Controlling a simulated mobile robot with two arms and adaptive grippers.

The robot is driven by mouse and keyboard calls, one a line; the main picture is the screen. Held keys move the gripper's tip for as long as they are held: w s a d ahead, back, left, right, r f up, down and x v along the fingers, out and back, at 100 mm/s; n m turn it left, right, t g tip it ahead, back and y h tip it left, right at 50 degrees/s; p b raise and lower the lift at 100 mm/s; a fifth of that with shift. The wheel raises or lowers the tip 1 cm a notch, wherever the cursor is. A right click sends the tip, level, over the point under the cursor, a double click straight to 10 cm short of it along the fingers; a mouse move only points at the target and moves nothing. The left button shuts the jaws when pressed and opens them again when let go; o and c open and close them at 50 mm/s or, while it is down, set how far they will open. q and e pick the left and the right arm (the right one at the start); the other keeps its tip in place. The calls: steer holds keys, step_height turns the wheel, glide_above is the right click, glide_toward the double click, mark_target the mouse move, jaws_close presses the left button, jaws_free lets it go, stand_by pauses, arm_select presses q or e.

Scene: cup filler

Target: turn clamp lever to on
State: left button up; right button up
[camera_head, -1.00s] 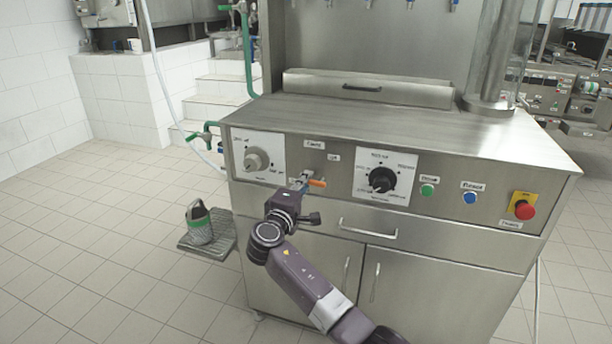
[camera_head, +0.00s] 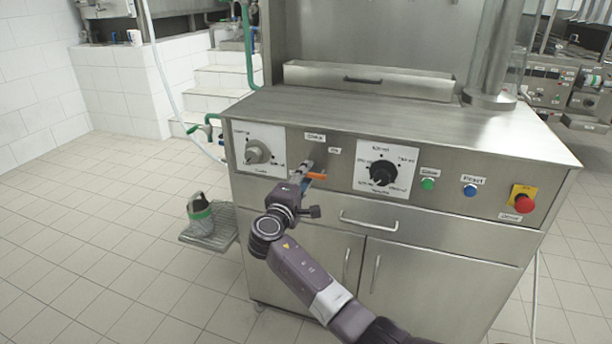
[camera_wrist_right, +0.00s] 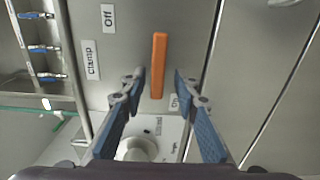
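The orange clamp lever (camera_head: 316,176) is on the machine's front panel, lying roughly sideways in the head view, below the "Off" label (camera_head: 334,150). In the right wrist view the lever (camera_wrist_right: 158,65) runs upright in the picture, with the "Clamp" (camera_wrist_right: 91,60), "Off" (camera_wrist_right: 108,18) and "On" (camera_wrist_right: 174,103) labels around it. My right gripper (camera_wrist_right: 159,76) is open, its blue-padded fingers on either side of the lever in the picture, with gaps. Whether the fingertips reach the lever's depth is unclear. My left gripper is not in view.
A grey knob (camera_head: 257,154) is left of the lever and a black knob (camera_head: 382,173) right of it. Green (camera_head: 428,184), blue (camera_head: 470,190) and red (camera_head: 524,204) buttons are farther right. A drawer handle (camera_head: 368,221) is below.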

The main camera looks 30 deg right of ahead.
steer(key=v, duration=1.2)
stand_by(0.3)
